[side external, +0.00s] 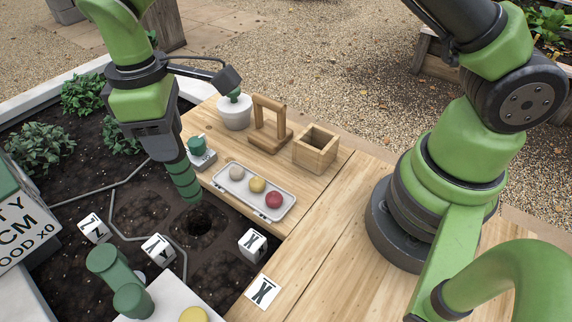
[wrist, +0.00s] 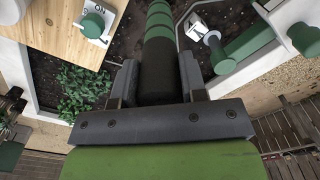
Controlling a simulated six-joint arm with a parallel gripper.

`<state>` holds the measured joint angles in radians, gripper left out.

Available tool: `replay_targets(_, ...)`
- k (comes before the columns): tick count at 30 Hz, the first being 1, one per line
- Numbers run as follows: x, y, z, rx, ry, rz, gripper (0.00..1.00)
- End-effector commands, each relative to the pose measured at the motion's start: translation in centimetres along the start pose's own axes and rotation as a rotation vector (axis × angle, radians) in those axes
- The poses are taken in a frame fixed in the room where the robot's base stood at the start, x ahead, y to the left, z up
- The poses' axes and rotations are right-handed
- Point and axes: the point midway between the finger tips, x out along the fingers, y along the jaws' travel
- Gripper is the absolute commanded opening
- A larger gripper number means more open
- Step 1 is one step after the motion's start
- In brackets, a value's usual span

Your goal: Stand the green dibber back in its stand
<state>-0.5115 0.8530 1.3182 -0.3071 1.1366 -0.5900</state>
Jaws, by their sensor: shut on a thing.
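The green dibber (side external: 182,181) hangs below my gripper (side external: 165,150), banded in two greens and tilted slightly, with its lower end down and to the right. My gripper is shut on its upper part. In the wrist view the dark grip of the dibber (wrist: 158,72) sits between the jaws (wrist: 158,85). The dibber's lower end is over the soil beside a dark round hole (side external: 204,224); I cannot tell the exact gap. On the wooden deck stand an open square wooden box (side external: 303,156) and a wooden frame on a base (side external: 255,115); which is the dibber's stand is unclear.
A tray (side external: 222,187) with three balls lies on the deck (side external: 318,210). A white pot with a green top (side external: 236,117) and a green-knobbed block (side external: 198,150) stand nearby. Lettered cubes (side external: 252,246) and a grey hose (side external: 130,239) lie on the soil.

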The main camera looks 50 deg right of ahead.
Motion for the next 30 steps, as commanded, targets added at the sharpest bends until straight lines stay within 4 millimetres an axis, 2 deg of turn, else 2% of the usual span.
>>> replay_targets(5,-3.1,3.9,4.1,0.161,0.011,0.004,0.09)
replay_targets(9,-6.1,7.0,9.9,0.352,0.02,0.007,0.09)
replay_targets(12,-7.6,8.1,14.2,0.486,0.024,0.01,0.09)
replay_targets(15,-8.7,8.3,18.1,0.601,0.028,0.013,0.09)
replay_targets(18,-9.3,8.1,20.9,0.691,0.031,0.015,0.09)
replay_targets(21,-9.6,7.7,22.8,0.752,0.032,0.015,0.09)
replay_targets(25,-9.2,7.3,23.9,0.786,0.03,0.014,0.09)
replay_targets(30,-6.3,7.2,24.1,0.79,0.024,0.011,0.09)
